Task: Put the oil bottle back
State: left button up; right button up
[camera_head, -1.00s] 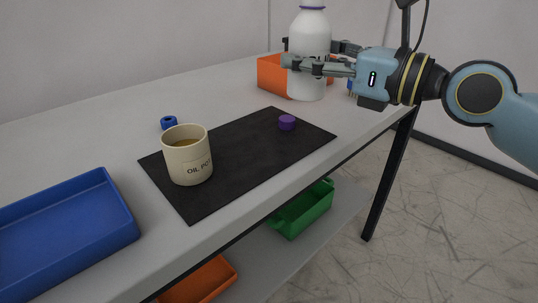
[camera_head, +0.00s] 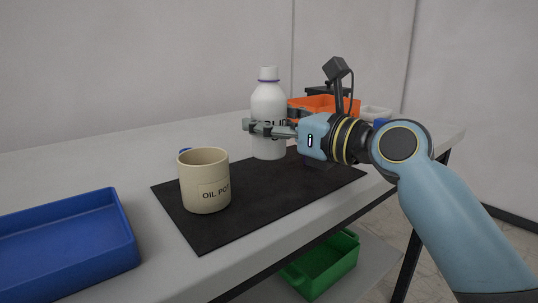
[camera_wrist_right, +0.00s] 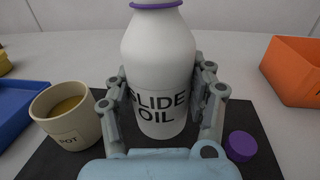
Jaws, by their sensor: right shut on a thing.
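The oil bottle (camera_head: 268,103) is white with a purple ring at its neck and stands upright at the far edge of the black mat (camera_head: 240,220). My right gripper (camera_head: 258,128) is shut around its middle from the right. In the right wrist view the bottle (camera_wrist_right: 160,65) reads "SLIDE OIL" between my fingers (camera_wrist_right: 162,95). I cannot tell whether its base touches the mat. A cream oil pot (camera_head: 204,181) with amber liquid stands on the mat's left part. A purple cap (camera_wrist_right: 240,145) lies right of the bottle; my gripper hides it in the head view. My left gripper is out of view.
A blue tray (camera_head: 128,238) lies at the left. An orange bin (camera_head: 300,110) and a pale container (camera_head: 376,113) stand at the back right. A small blue ring (camera_head: 185,150) shows behind the pot. A green bin (camera_head: 325,268) sits on the lower shelf.

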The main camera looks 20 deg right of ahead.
aim_at(282, 149)
notch_tip(282, 149, down, 4)
jog(key=shift+r+b, duration=0.15)
jog(key=shift+b, duration=0.95)
jog(key=shift+f, duration=0.3)
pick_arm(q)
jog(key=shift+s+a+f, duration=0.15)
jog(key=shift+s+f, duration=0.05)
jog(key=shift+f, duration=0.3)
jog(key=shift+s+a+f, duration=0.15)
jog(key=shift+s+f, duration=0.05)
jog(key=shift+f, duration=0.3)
pick_arm(e)
jog(key=shift+r, duration=0.2)
jog(key=shift+f, duration=0.15)
jog(key=o, duration=1.3)
jog(key=shift+o, duration=0.2)
